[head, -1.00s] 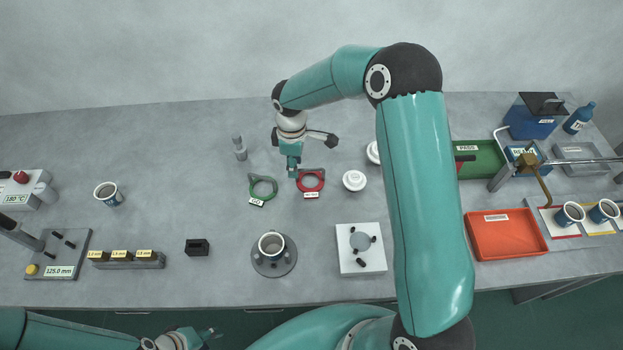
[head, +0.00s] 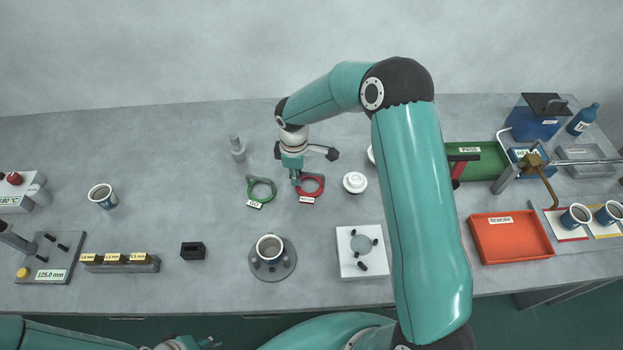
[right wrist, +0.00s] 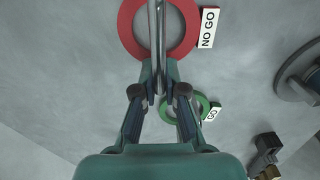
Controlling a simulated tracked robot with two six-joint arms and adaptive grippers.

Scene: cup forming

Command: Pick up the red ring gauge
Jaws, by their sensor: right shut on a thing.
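The red ring gauge (head: 321,187) is at the middle of the bench, its white tag reading NO GO in the right wrist view (right wrist: 128,30). My right gripper (head: 297,181) reaches down to the ring's left side in the head view. I cannot tell whether the ring is clear of the bench. My left gripper (head: 206,343) is at the bottom edge of the head view, partly cut off and too small to read.
The green GO ring (head: 250,188) lies just left of the red one. A white lidded piece (head: 355,183) stands to the right. A cup (head: 269,247) on a round stand and a white square fixture (head: 350,265) are nearer.

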